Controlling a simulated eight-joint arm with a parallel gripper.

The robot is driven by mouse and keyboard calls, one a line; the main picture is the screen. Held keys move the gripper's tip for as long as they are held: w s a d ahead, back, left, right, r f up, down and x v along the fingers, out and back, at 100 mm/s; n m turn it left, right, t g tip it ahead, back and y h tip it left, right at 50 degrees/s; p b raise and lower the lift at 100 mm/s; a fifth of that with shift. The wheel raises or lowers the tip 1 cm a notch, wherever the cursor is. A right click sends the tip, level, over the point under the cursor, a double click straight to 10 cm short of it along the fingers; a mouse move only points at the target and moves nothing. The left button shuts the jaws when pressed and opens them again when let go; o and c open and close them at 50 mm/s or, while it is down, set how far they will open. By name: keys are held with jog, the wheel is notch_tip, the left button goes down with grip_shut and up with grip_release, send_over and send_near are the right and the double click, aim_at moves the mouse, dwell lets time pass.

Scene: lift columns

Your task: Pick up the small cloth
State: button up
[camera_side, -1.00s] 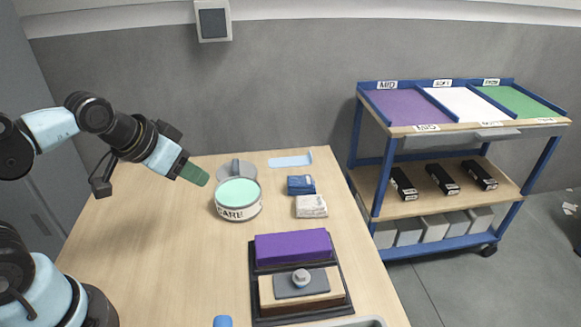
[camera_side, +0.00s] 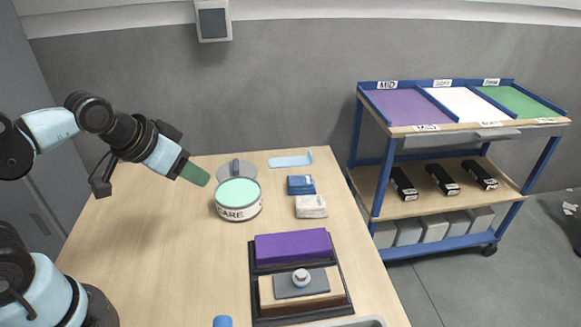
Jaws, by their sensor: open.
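Two small folded pieces lie on the wooden table right of the tin: a blue one (camera_side: 301,185) and, just in front of it, a whitish one (camera_side: 311,207). Either may be the small cloth; I cannot tell which. My gripper (camera_side: 195,174), with green fingers, is open above the table at the left, slanting down to the right. It is up and left of the tin and well apart from both folded pieces. The gap between its fingers is hard to see from this side.
A round tin marked "CARE" (camera_side: 238,212) with mint-coloured contents stands between my gripper and the folded pieces, a grey lid (camera_side: 236,168) behind it. A dark tray (camera_side: 256,290) holds a purple block (camera_side: 291,246) and a wooden block. A light-blue strip (camera_side: 290,161) lies at the back.

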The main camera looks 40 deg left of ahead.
jog(key=o, duration=1)
jog(key=shift+c, duration=0.2)
jog(key=w+d+r+n+g, duration=0.2)
jog(key=w+r, duration=0.3)
jog(key=w, duration=0.2)
jog(key=n+g, duration=0.5)
jog(key=n, duration=0.1)
send_over(302, 179)
notch_tip(302, 179, down, 7)
notch_tip(302, 179, down, 12)
jog(key=shift+r, duration=0.2)
